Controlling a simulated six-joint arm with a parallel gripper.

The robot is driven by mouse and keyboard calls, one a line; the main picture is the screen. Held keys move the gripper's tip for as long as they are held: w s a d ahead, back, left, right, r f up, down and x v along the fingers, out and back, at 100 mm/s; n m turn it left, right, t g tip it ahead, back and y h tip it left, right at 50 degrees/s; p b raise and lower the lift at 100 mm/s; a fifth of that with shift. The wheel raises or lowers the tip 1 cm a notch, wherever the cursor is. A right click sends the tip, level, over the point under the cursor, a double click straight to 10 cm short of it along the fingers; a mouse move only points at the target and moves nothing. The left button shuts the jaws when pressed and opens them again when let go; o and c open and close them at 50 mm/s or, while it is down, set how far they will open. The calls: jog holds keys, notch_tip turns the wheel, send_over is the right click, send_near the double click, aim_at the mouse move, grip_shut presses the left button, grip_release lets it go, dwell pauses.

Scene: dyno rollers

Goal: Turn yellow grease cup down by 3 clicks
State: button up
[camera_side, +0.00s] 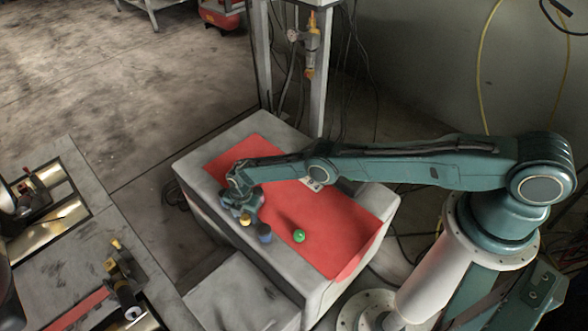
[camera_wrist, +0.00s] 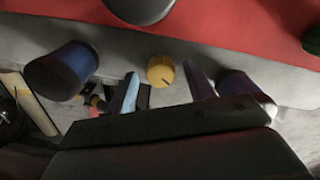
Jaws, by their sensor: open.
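The yellow grease cup (camera_wrist: 160,69) is a small round knob with a dark mark on its face, in the upper middle of the wrist view. In the side view the yellow cup (camera_side: 246,219) is at the near edge of the red-topped block, just below my gripper (camera_side: 241,208). In the wrist view my gripper (camera_wrist: 161,78) is open, with one finger to the left and one to the right of the yellow cup. A gap shows on both sides, and I cannot tell the fingers' depth relative to the cup.
A blue cup (camera_wrist: 62,70) is left of the fingers, and another dark blue one (camera_wrist: 243,84) is close to the right. A dark round knob (camera_wrist: 140,8) is at the top. A green ball-like knob (camera_side: 299,235) sits on the red surface (camera_side: 340,222).

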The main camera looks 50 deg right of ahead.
jog(key=shift+f, duration=0.15)
dwell(0.3)
jog(key=c, duration=1)
jog(key=shift+o, duration=0.2)
jog(key=m, duration=1)
jog(key=shift+s+a, duration=0.1)
